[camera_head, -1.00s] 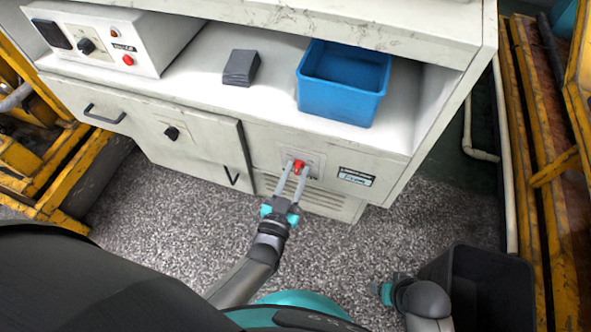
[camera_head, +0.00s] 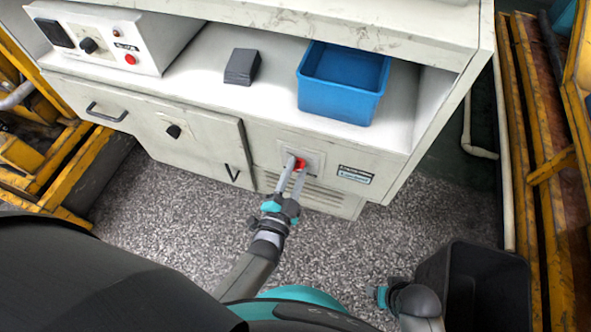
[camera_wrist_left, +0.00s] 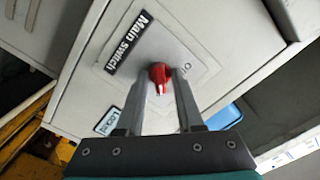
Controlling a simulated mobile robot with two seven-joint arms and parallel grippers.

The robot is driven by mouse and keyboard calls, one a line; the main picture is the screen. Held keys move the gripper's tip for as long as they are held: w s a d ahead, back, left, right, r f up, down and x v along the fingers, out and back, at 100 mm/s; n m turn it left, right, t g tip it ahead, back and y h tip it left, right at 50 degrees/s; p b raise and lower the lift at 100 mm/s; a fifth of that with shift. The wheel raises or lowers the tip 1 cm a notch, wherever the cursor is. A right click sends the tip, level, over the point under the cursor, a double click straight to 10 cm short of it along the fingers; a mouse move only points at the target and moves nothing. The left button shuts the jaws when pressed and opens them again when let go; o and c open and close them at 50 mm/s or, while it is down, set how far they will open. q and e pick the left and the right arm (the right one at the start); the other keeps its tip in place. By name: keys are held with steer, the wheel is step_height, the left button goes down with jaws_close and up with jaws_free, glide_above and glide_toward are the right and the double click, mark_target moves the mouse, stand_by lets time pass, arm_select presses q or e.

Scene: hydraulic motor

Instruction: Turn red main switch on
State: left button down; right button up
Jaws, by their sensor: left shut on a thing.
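The red main switch (camera_head: 300,164) is a small rotary knob on a light plate on the front of the grey cabinet. In the left wrist view the knob (camera_wrist_left: 160,74) sits between my two fingers, beside a black "Main switch" label (camera_wrist_left: 130,42). My left gripper (camera_head: 296,163) reaches up to the knob and is shut on it. The fingers hide part of the knob and plate in the head view. My right gripper (camera_head: 377,295) hangs low near a black bin, and its fingers are too small to judge.
A blue bin (camera_head: 343,100) and a dark block (camera_head: 241,67) stand on the cabinet shelf. A control box (camera_head: 125,40) stands at the shelf's left. A black bin (camera_head: 487,285) is on the floor at right. Yellow frames flank both sides. Speckled floor below the cabinet is open.

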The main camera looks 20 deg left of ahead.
steer(key=shift+s+f, duration=0.1)
steer(key=shift+s, duration=0.05)
stand_by(0.3)
arm_select(q)
steer(key=c, duration=0.9)
jaws_free()
steer(key=shift+o, duration=0.2)
steer(key=shift+s, duration=0.6)
steer(key=s+p, duration=0.2)
steer(key=s, duration=1.2)
steer(key=shift+a+p, duration=0.25)
steer(key=shift+p, duration=0.05)
arm_select(e)
steer(key=f, duration=0.1)
steer(key=s+d+f, duration=0.1)
steer(key=f, duration=0.1)
steer(key=s+d+f, duration=0.1)
steer(key=shift+d+f, duration=0.1)
steer(key=shift+f, duration=0.2)
